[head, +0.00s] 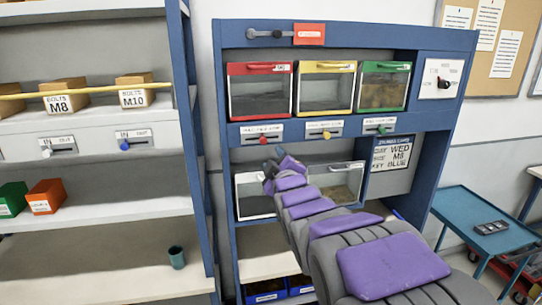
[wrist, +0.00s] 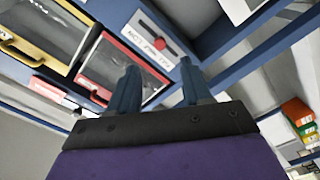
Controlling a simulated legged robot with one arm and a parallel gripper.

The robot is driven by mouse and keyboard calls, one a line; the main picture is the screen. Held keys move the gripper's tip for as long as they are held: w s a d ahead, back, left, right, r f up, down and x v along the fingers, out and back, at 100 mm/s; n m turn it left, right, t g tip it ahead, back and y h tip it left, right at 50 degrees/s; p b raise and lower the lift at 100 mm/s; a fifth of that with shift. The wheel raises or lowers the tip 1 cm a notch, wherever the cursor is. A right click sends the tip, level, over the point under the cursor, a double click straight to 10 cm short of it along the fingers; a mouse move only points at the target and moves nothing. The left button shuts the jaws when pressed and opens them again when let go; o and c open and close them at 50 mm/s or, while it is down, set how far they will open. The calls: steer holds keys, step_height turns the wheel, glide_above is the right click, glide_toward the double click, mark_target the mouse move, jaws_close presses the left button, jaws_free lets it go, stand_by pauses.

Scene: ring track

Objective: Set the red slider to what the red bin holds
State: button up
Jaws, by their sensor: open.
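The red bin (head: 261,90) is the left of three clear-fronted bins in the blue cabinet. Its contents look dark grey and cannot be told; its front also shows in the wrist view (wrist: 118,62). The red slider (head: 263,139) sits on a white plate directly under it. In the wrist view, which is upside down, its red knob (wrist: 173,50) is at the right end of its slot. My gripper (wrist: 158,78) is open and empty, apart from the slider. In the head view it is below the red slider, in front of the white lower bins.
The yellow bin (head: 326,88) and green bin (head: 383,87) have their own sliders below. A dial (head: 441,78) and a notice (head: 392,153) are at right. Shelves with boxes stand left; a blue side table (head: 480,240) stands right.

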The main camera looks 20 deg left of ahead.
steer(key=v, duration=0.5)
steer(key=shift+s+a, duration=0.1)
steer(key=s+d+f+m+g+h+b, duration=0.35)
steer(key=s+d+f+m, duration=0.2)
steer(key=d+f, duration=0.55)
steer(key=s+d+f+m+g+h+b, duration=0.2)
steer(key=s+d+f+m+g+h, duration=0.3)
steer(key=d+f, duration=0.7)
steer(key=s+d+f+m+g+b, duration=0.1)
steer(key=s+d+f+m+g, duration=0.1)
steer(key=s, duration=0.8)
steer(key=s+d+f+m+g+b, duration=0.1)
steer(key=s+d+f+m+g, duration=0.1)
steer(key=s, duration=0.8)
steer(key=s+d+f+m+g+b, duration=0.1)
steer(key=s+d+f+g, duration=0.3)
steer(key=s, duration=0.6)
steer(key=shift+d+m+g+h+b, duration=0.3)
steer(key=shift+d+m+g+h, duration=0.05)
steer(key=shift+d+m, duration=0.4)
